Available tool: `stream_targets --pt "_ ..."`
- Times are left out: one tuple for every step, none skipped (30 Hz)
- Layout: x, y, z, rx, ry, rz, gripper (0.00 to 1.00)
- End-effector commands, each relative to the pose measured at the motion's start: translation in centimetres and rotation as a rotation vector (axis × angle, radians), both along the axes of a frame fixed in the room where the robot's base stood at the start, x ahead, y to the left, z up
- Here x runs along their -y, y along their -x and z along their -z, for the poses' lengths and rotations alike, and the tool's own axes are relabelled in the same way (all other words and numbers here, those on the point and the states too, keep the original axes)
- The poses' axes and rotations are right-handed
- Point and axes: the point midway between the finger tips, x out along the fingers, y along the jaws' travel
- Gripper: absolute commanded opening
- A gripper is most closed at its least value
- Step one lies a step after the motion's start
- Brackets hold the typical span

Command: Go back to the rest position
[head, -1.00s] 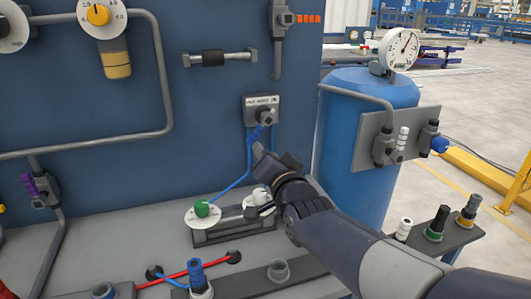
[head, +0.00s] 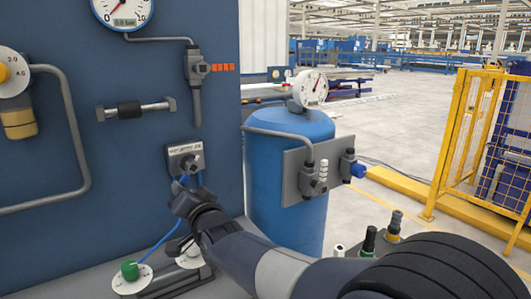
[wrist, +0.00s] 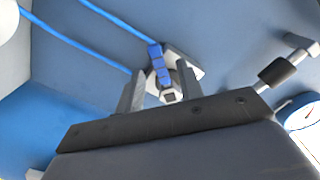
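My gripper (head: 180,190) is just below a small grey socket box (head: 184,157) on the dark blue panel. In the wrist view its two fingers (wrist: 158,72) stand apart, with clear gaps beside the blue plug (wrist: 155,56) seen between them. The plug is at the socket's grey fitting (wrist: 171,92), with blue tubes (wrist: 92,62) nearby. Nothing is held between the fingers. In the head view my wrist partly hides the plug.
A green-knob dial (head: 130,272) lies below. A black-grey pipe piece (head: 136,109) is on the panel.

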Motion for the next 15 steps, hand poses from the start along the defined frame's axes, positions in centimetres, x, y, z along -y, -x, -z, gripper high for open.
stream_targets --pt "-0.5 -0.8 0.1 -0.001 0.001 0.000 0.35" --pt "-0.7 -1.1 0.0 -0.001 0.001 0.000 0.35" --pt "-1.1 -1.6 0.1 -0.001 0.001 0.000 0.35" --pt "-1.3 -2.0 0.0 -0.001 0.000 0.001 0.35" --pt "-1.5 -2.3 0.0 0.000 0.000 0.000 0.35" --pt "-1.8 -2.7 0.0 0.000 0.000 0.000 0.35" --pt "-1.9 -2.9 0.0 0.000 0.000 0.000 0.35" --pt "-2.1 -3.1 0.0 0.000 0.000 0.000 0.35" --pt "-2.3 -3.4 0.0 0.000 0.000 0.000 0.35" --pt "-2.4 -3.6 0.0 -0.001 0.000 0.001 0.35" --pt "-2.5 -3.7 0.1 -0.001 0.001 0.000 0.35" --pt "-2.6 -3.9 0.0 -0.001 0.000 0.001 0.35" --pt "-2.6 -4.0 0.0 0.000 0.001 0.001 0.35" --pt "-2.7 -4.0 0.0 0.001 0.001 0.000 0.35" --pt "-2.6 -4.0 0.0 0.005 0.009 0.001 0.35"
